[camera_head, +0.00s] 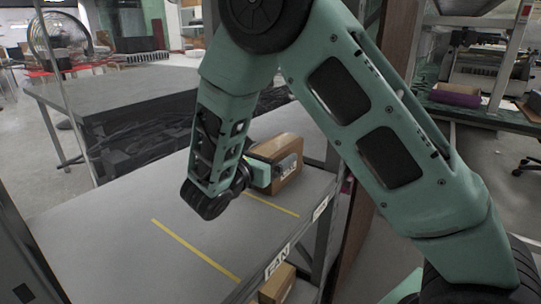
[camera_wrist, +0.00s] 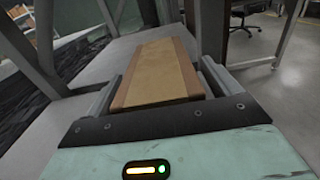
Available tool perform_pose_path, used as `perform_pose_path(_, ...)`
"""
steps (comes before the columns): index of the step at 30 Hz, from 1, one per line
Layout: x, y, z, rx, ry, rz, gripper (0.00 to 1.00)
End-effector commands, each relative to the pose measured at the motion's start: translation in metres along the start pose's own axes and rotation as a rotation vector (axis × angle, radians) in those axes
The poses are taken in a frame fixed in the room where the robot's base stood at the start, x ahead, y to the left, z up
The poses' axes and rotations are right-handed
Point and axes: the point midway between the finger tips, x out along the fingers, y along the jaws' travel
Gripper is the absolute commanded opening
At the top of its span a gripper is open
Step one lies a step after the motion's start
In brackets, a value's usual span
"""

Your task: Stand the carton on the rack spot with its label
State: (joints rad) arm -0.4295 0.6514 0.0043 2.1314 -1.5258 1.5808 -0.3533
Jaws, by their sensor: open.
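The brown carton (camera_head: 273,149) stands on the grey rack shelf (camera_head: 125,202), beyond the far yellow line, near the shelf's right edge. Its side bears a small dark marking too small to read. In the wrist view the carton (camera_wrist: 160,70) lies between my fingers, its tan top with brown edges pointing away. My gripper (camera_head: 268,172) is at the near side of the carton, open, with one finger along each side. In the wrist view a narrow gap shows beside the fingers; contact cannot be told. A label (camera_head: 278,261) reading "FAN" is on the shelf's front edge.
A second label (camera_head: 320,208), hard to read, is farther along the edge. Two yellow lines (camera_head: 195,250) divide the shelf; the bay between them is bare. Another carton (camera_head: 276,284) sits on a lower level. A rack post (camera_head: 335,185) stands right of the carton.

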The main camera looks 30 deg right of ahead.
Motion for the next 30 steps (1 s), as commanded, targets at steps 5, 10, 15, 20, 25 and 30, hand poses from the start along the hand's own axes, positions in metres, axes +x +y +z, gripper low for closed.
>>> perform_pose_path(5,-0.032,0.002,0.001,-0.001,0.001,0.009,0.89)
perform_pose_path(10,-0.069,0.001,0.001,-0.002,0.001,0.008,0.89)
perform_pose_path(15,-0.098,0.001,0.001,-0.001,0.001,0.006,0.89)
perform_pose_path(20,-0.114,0.0,0.0,-0.002,0.001,0.004,0.89)
perform_pose_path(25,-0.118,-0.001,-0.001,0.0,0.006,0.0,0.89)
perform_pose_path(30,-0.117,-0.032,-0.004,0.051,0.169,-0.097,0.89)
